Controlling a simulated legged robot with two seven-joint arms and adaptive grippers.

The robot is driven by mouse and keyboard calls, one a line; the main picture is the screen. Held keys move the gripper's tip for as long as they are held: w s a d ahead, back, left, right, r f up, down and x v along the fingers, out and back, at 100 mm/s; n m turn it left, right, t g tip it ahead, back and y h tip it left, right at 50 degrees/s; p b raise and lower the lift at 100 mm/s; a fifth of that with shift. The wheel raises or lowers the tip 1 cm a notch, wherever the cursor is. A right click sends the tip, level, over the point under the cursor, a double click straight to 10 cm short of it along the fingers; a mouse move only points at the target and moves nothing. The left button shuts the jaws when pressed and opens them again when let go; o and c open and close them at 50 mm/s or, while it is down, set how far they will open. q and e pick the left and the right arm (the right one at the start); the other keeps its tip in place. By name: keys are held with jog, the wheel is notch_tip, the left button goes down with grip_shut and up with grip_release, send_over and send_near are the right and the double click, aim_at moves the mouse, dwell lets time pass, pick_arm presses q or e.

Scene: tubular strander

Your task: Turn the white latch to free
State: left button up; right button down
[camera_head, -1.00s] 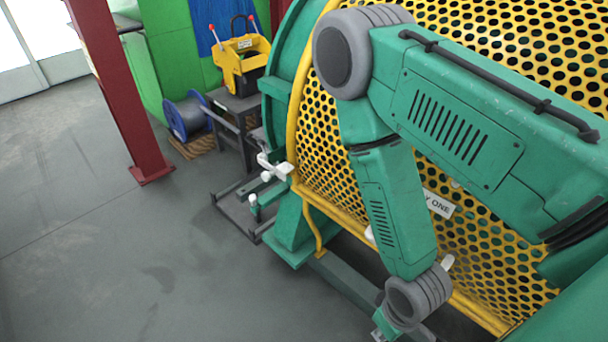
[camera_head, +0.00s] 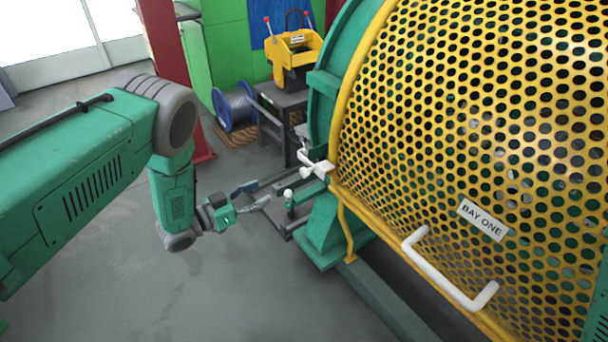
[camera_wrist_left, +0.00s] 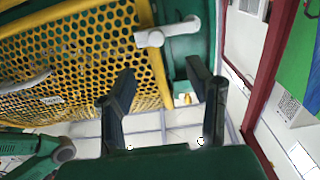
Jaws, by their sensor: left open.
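The white latch (camera_head: 316,166) sits at the left end of the yellow perforated guard (camera_head: 450,110), near its lower edge. In the left wrist view the latch (camera_wrist_left: 166,33) shows as a white bar with a round end, above and beyond the fingers. My left gripper (camera_head: 263,191) is left of the latch and slightly lower in the head view, apart from it. Its two dark fingers are spread with nothing between them, as the left wrist view (camera_wrist_left: 160,68) also shows. My right gripper is not in view.
A white handle (camera_head: 445,270) and a "BAY ONE" label (camera_head: 482,220) are on the guard. A green bracket with a white knob (camera_head: 288,194) is just below the latch. A red post (camera_head: 170,60), blue spool (camera_head: 236,108) and yellow machine (camera_head: 296,55) stand behind. Floor at lower left is clear.

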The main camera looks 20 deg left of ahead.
pick_arm(q)
jog(key=b, duration=0.1)
send_near(302, 173)
jog(key=x, duration=0.3)
jog(key=b+x, duration=0.2)
jog(key=x, duration=0.5)
jog(key=shift+w+a+f, duration=0.1)
jog(key=shift+w+f, duration=0.1)
jog(key=shift+w, duration=0.05)
jog(key=shift+w+d+r, duration=0.1)
jog(key=shift+d, duration=0.35)
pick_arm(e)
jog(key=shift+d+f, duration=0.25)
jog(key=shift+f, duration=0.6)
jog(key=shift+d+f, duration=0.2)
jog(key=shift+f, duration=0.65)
pick_arm(q)
jog(key=c, duration=0.6)
jog(key=shift+a, duration=0.2)
grip_shut()
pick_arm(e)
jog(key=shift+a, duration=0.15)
